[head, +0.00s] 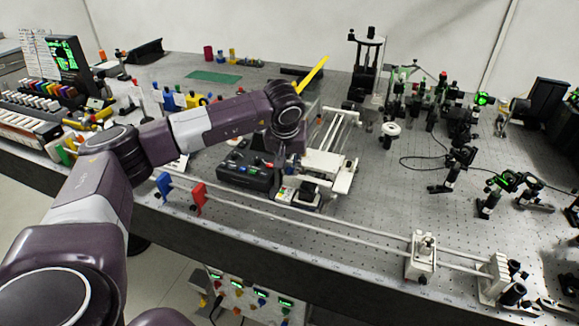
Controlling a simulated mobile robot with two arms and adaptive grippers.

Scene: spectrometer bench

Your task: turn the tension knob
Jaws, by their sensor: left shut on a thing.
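My left arm comes in from the left and reaches over the bench. The gripper is small and dark here. It is shut on what seems to be the tension knob, but the wrist and the dark fingers hide the grip and most of the knob. Which way the knob is turned cannot be seen. My right gripper is not in view.
A white rail frame (328,160) stands just right of the gripper. Blue (164,185) and red (199,198) upright plates stand on long rods along the front edge. A yellow bar (314,73) rises behind the wrist. Optics mounts crowd the right; the perforated bench (375,205) between is mostly clear.

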